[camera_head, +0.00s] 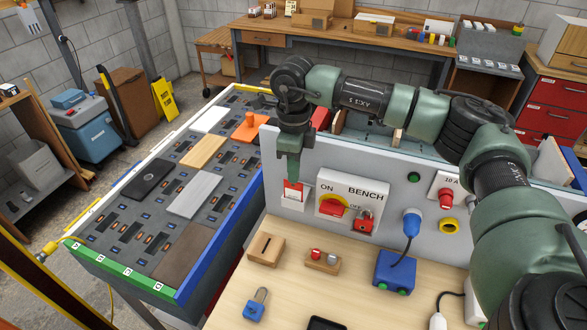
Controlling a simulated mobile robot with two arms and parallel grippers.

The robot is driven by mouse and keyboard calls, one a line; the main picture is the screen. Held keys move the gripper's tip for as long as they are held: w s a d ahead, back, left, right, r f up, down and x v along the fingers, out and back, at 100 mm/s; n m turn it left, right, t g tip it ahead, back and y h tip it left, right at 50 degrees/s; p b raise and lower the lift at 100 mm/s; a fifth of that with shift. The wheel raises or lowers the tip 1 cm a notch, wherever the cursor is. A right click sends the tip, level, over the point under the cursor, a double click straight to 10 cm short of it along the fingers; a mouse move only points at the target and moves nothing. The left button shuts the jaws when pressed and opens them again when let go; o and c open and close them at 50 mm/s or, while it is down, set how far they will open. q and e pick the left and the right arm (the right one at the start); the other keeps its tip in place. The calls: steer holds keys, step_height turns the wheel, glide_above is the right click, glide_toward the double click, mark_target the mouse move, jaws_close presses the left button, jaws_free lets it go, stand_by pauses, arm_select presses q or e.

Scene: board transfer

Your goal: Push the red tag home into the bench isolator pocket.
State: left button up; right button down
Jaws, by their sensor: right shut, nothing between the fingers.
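The red tag (292,192) stands upright in the white isolator pocket on the grey panel (384,180), left of the white BENCH plate. Part of the tag shows above the pocket's lower red-marked part; how deep it sits I cannot tell. My right gripper (293,181) points down, shut and empty, with its tips at the tag's top edge; whether they touch I cannot tell. The BENCH plate (367,187) carries a red and yellow rotary switch (332,206) and a red padlock (365,221). My left gripper is not in view.
Below the panel, the wooden bench top holds a slotted wooden block (265,249), a block with red and white buttons (323,261), a blue padlock (256,304) and a blue socket box (394,270). A table with boards (203,152) stands left.

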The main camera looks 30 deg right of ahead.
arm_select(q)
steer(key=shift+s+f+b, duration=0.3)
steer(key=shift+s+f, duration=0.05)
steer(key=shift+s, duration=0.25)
arm_select(e)
steer(key=shift+f, duration=0.25)
steer(key=shift+r+p, duration=0.75)
steer(key=shift+r, duration=0.8)
steer(key=shift+r+b, duration=0.45)
arm_select(q)
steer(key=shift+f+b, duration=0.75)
steer(key=shift+b, duration=0.35)
arm_select(e)
step_height(320, 180, up, 7)
steer(key=shift+f, duration=0.2)
